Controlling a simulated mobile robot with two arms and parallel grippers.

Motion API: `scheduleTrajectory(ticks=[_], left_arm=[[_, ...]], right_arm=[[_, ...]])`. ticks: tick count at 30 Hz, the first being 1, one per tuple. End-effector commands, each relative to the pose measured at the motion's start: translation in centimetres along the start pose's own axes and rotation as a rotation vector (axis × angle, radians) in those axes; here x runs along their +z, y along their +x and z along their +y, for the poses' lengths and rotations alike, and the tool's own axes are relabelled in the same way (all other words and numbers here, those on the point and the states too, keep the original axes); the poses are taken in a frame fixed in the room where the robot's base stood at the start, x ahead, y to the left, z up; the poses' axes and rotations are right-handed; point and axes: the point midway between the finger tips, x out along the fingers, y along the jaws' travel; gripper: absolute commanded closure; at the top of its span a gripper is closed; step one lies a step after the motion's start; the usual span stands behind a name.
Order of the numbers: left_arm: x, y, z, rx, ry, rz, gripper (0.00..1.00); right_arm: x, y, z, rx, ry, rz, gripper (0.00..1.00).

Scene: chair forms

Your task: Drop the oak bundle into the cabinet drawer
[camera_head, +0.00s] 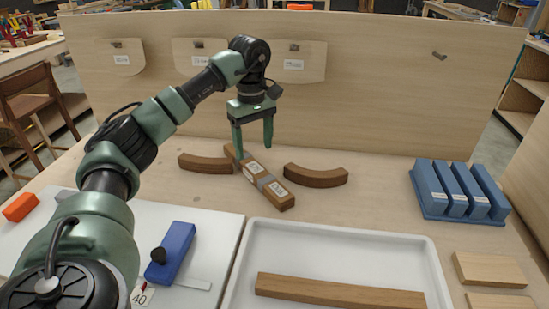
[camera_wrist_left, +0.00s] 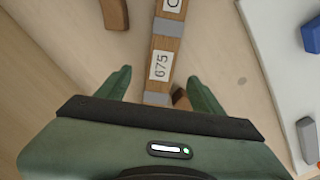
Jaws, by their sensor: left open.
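The oak bundle (camera_head: 280,195) is a set of wooden bars with grey bands and white labels, lying at an angle on the bench. My left gripper (camera_head: 253,150) points down over the far part of the bundle, open and empty. In the left wrist view the fingertips (camera_wrist_left: 159,78) stand on either side of the bundle, apart from it. I cannot make out a cabinet drawer in these views. My right gripper is not in view.
Curved brown pieces lie left (camera_head: 205,163) and right (camera_head: 316,176) of the bundle. A white tray (camera_head: 345,236) holds a long wooden bar (camera_head: 340,291). A blue slotted rack (camera_head: 459,190) stands at right. A panel (camera_head: 390,75) rises behind. A blue block (camera_head: 171,252) lies at front left.

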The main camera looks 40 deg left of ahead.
Motion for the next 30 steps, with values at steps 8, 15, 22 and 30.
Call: scheduleTrajectory(ticks=[8,15,22,30], left_arm=[[0.0,2.4,-0.1,-0.002,0.0,0.0,0.33],[0.1,5.7,-0.2,-0.005,0.001,0.0,0.33],[0.1,7.8,-0.2,-0.001,0.0,0.001,0.33],[0.1,7.8,-0.2,0.0,0.0,0.001,0.52]], right_arm=[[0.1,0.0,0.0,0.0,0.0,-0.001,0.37],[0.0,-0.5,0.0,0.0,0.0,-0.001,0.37],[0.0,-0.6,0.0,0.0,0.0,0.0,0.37],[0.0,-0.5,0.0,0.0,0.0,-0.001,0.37]])
